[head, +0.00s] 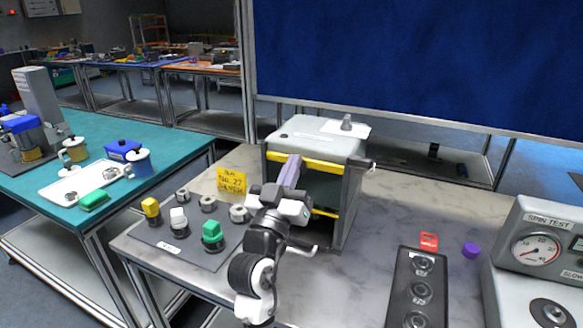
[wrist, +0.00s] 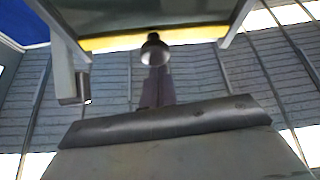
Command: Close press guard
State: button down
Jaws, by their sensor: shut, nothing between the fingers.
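The press (head: 318,133) is a grey box-like frame with a pale top, standing on the marbled table. A yellow bar (head: 330,167) runs across its upper front; it also spans the top of the wrist view (wrist: 195,36). I cannot tell whether this bar belongs to the guard. A second yellow strip (head: 325,212) shows lower inside the frame. My gripper (head: 293,160) is in front of the press, its purplish fingers shut, empty and pointing up at the yellow bar. Contact is unclear. My arm hides part of the press opening.
A dark mat (head: 178,252) with several knobbed pieces and a yellow sign (head: 231,181) lies left of the press. A black panel with round sockets (head: 418,262) and a gauge box (head: 540,245) stand to the right.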

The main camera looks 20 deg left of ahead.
jog(key=b, duration=1)
send_near(301, 186)
jog(key=r+x, duration=0.1)
jog(key=x, duration=0.3)
jog(key=shift+s+f, duration=0.1)
jog(key=shift+f, duration=0.05)
